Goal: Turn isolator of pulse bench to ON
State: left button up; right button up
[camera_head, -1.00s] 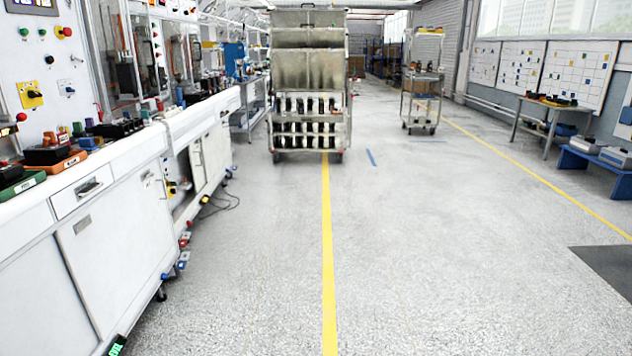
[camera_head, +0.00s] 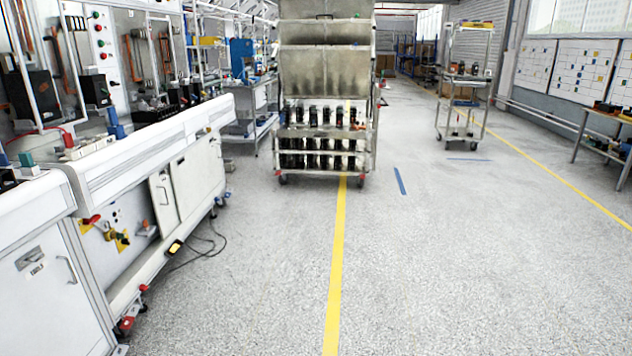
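White test benches (camera_head: 150,140) run along the left side. In a recess under the worktop is a panel (camera_head: 120,215) with a red handle-like part (camera_head: 91,220) and a yellow part (camera_head: 122,240). These look like switches, but their positions are too small to read. I cannot tell which bench is the pulse bench or which part is its isolator. Red and green buttons (camera_head: 99,42) sit on an upright panel above the bench. Neither of my grippers is in view.
A metal cart (camera_head: 325,90) loaded with dark items stands ahead, right of the benches. A smaller trolley (camera_head: 466,85) stands farther right. A black cable (camera_head: 205,245) lies on the floor by the bench. The floor around the yellow line (camera_head: 336,265) is clear.

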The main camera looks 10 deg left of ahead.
aim_at(93, 219)
jog(key=u, duration=0.05)
jog(key=i, duration=0.15)
jog(key=u, duration=1.7)
jog(key=i, duration=1)
